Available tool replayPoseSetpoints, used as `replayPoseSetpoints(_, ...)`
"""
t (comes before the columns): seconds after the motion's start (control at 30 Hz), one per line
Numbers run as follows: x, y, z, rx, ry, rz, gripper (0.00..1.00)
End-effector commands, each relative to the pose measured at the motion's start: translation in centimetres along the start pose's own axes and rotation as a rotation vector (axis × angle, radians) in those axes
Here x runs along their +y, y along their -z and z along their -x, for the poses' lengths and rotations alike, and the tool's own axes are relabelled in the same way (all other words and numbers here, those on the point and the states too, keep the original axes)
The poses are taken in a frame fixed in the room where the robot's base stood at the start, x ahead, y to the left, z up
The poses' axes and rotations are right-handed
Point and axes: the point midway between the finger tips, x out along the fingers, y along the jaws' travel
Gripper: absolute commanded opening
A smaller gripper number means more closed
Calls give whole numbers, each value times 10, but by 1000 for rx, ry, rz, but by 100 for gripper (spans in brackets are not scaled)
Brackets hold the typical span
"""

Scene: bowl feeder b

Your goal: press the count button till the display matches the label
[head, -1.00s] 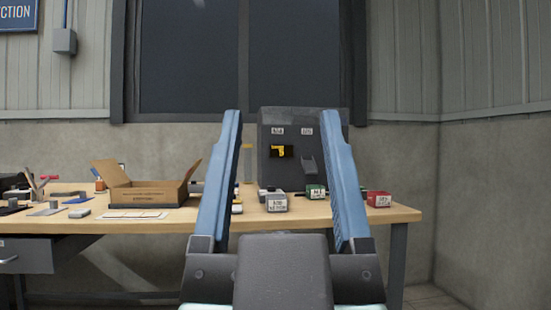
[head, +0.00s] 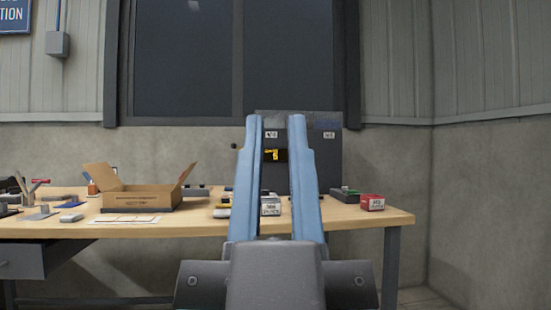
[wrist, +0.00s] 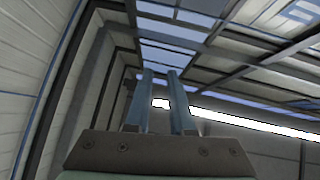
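A dark grey panel unit (head: 328,160) stands at the back of the workbench. Its small display (head: 275,156) shows a yellow figure that looks like a 5, seen between my fingers. Two small white labels sit above, a left one (head: 271,134) and a right one (head: 328,134), too small to read. I cannot make out the count button; my fingers cover part of the panel. My gripper (head: 275,119) points up in front of the unit, its fingers partly closed with an empty gap. The wrist view shows the same gap between the fingertips (wrist: 160,73), facing the ceiling.
A white sheet (head: 125,220) lies in front of the cardboard box. Several tools lie far left.

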Motion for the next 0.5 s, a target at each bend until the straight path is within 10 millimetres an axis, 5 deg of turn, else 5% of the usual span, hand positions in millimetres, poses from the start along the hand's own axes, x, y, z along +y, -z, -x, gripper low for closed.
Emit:
replayPoseSetpoints(0.1, 0, 0, 0, 0, 0, 0, 0)
replayPoseSetpoints(0.5, 0, 0, 0, 0, 0, 0, 0)
